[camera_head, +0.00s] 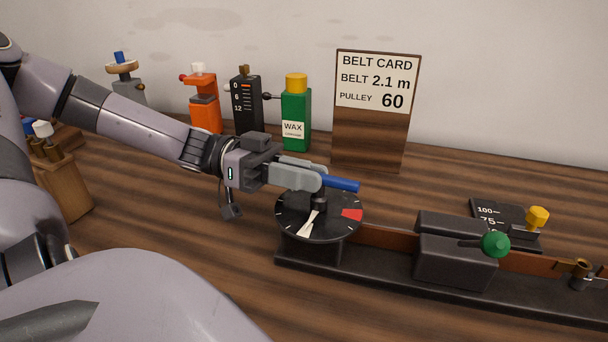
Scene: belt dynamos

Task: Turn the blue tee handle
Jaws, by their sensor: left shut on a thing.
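The blue tee handle (341,184) stands over a round black dial (289,226) with a cream pointer and a red mark. My left gripper (318,182) reaches in from the left and is shut on the blue tee handle. One blue end sticks out to the right of the fingers; the rest is hidden by the gripper. The cream pointer (309,223) lies on the dial below the gripper, and the red mark (351,214) is at the dial's right. My right gripper is not in view.
The dial sits at the left end of a dark rail with a brown belt (388,238). A dark block (455,257) with a green knob (495,244) stands right of it. A yellow knob (538,216) is behind. A belt card (373,112), green wax bottle (296,112) and other tools line the wall.

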